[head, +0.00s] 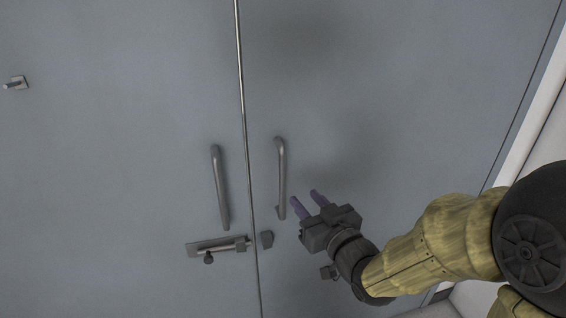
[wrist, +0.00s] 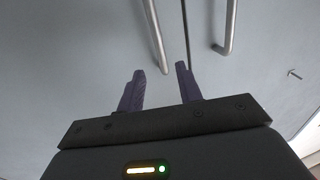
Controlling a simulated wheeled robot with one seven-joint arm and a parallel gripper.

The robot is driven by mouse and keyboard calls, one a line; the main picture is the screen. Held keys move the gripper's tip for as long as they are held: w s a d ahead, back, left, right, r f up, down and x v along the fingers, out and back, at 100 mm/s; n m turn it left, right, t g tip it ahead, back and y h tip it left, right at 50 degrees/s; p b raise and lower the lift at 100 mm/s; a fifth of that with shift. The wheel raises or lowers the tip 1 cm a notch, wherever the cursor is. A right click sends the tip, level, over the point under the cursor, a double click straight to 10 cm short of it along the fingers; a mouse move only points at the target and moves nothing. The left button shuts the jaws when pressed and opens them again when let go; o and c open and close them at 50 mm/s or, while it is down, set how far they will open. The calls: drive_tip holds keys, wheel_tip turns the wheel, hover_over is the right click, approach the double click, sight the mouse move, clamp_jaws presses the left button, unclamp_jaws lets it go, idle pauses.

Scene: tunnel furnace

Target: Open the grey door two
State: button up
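Two grey door leaves meet at a narrow vertical seam in the head view: a left leaf (head: 110,130) and a right leaf (head: 400,90). Which one is door two I cannot tell. The left leaf has a bar handle (head: 220,188); the right leaf has its own bar handle (head: 281,178). My gripper (head: 305,199) is open and empty, just right of the right leaf's handle near its lower end. In the wrist view the fingertips (wrist: 160,70) are spread, with the right leaf's handle (wrist: 153,33) ahead between them, apparently not touched.
A sliding bolt (head: 218,247) sits on the left leaf below its handle, with a small keeper (head: 267,239) on the right leaf; the bolt seems clear of it. A small hook (head: 15,84) is at far left. A white frame (head: 518,150) edges the right leaf.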

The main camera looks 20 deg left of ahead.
sight(284, 175)
drive_tip(key=shift+w+a+r+p, duration=0.15)
drive_tip(key=shift+w+a+p, duration=0.2)
drive_tip(key=shift+p, duration=1.65)
drive_tip(key=p+x, duration=0.8)
drive_tip(key=x, duration=0.2)
drive_tip(key=shift+w+a, duration=0.1)
drive_tip(key=shift+w, duration=0.1)
drive_tip(key=shift+w+a, duration=0.4)
clamp_jaws()
